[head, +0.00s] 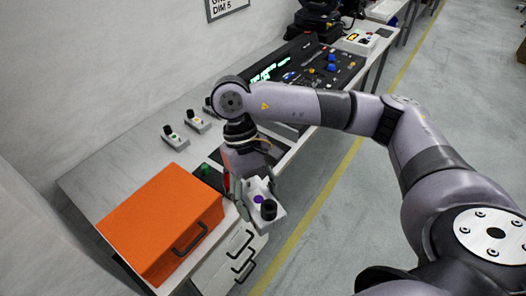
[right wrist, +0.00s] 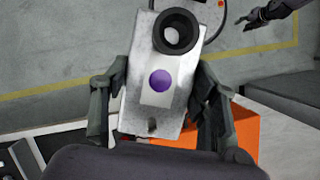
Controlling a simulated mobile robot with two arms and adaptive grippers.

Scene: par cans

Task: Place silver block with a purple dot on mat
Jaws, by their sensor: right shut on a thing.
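The silver block (head: 265,190) has a purple dot and a black round knob. My right gripper (head: 254,185) is shut on it and holds it tilted, in front of the table's edge, right of the orange box. In the right wrist view the block (right wrist: 147,117) sits between both fingers, its dot and ring-shaped knob facing the camera. A dark flat patch (head: 216,157) lies on the table behind my gripper; it may be the mat, mostly hidden. What looks like my left gripper (right wrist: 252,19) shows at the top right of the wrist view; its opening is unclear.
An orange box (head: 155,215) with a black handle stands on the table's near end, above white drawers (head: 230,262). Small silver blocks (head: 175,141) (head: 198,123) stand near the wall. A black control panel (head: 335,70) lies farther back. Floor right of the table is clear.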

